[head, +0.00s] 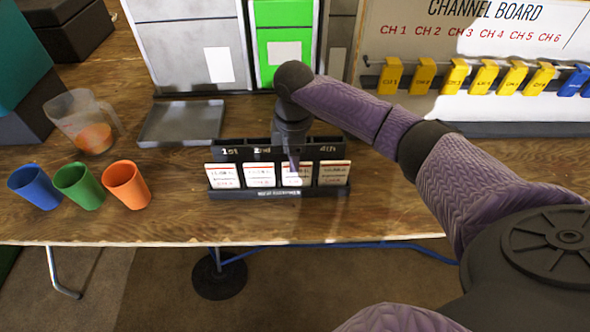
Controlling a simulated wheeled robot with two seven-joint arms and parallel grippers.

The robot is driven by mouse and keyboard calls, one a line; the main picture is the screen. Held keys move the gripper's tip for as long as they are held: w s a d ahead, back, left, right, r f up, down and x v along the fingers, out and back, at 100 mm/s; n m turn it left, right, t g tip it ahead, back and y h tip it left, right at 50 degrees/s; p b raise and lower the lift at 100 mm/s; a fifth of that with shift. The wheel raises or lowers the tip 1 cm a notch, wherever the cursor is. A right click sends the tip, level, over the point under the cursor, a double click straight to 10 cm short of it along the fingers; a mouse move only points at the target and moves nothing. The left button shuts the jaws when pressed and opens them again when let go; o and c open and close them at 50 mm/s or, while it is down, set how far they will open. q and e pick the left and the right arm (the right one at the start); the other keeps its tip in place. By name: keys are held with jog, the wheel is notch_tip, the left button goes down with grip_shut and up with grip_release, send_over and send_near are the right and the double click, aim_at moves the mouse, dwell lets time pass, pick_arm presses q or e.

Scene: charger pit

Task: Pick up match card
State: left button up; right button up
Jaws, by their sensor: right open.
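Several white match cards with red and black print stand in a row in a black card holder on the wooden table, in the head view. The holder (281,193) has slots labelled 1st, 2nd and 4th; the third label is hidden behind my right arm. My right gripper (293,165) points down at the third match card (297,178) from the left, its fingertips over the upper part of that card. The jaws are open; I cannot tell whether they touch the card. My left gripper is not in view.
Blue, green and orange cups (126,185) stand at the left front, with a clear jug (83,121) behind them. A grey tray (181,122) lies behind the holder's left. A channel board (473,45) with yellow tags stands at the back right. The table's front edge is close.

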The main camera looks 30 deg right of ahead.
aim_at(297, 178)
jog(key=f+b, duration=0.1)
jog(key=f, duration=0.1)
jog(key=s+f, duration=0.1)
jog(key=f, duration=0.1)
jog(key=shift+d+b, duration=0.1)
jog(key=shift+b, duration=0.25)
jog(key=shift+f, duration=0.25)
jog(key=shift+w+r, duration=0.1)
jog(key=shift+r, duration=0.1)
grip_shut()
jog(key=shift+r, duration=0.1)
